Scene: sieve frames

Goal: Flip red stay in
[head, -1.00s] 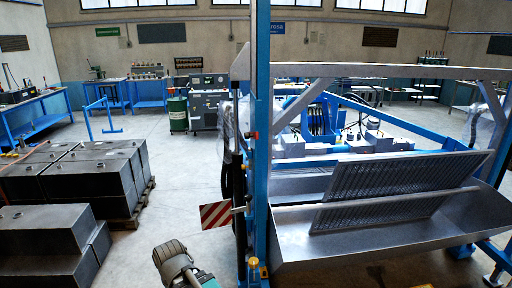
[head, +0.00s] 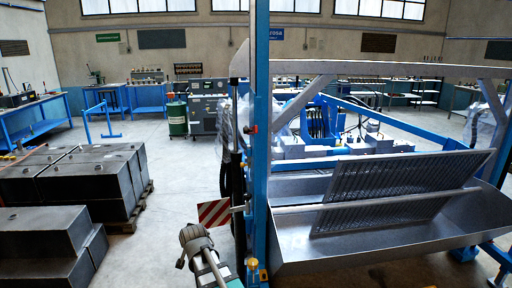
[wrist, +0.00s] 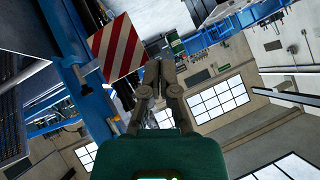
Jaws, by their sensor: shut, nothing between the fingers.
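A red-and-white striped plate (head: 214,213) stands out to the left of the blue post (head: 262,150), on a bracket. It also shows in the wrist view (wrist: 118,45), close beside my gripper. A small red part (head: 253,129) sits on the post higher up; I cannot tell which red piece is the stay. My gripper (wrist: 153,66) is shut and empty, its fingertips together just right of the striped plate's edge in the picture. I cannot tell whether they touch it. My arm shows below the plate in the head view; its fingers cannot be made out there.
A metal trough (head: 385,240) with a tilted perforated sieve plate (head: 400,180) lies right of the post. A grey beam (head: 400,70) crosses above. Dark metal boxes (head: 90,185) are stacked on a pallet at left. Clear floor (head: 175,170) lies between boxes and post.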

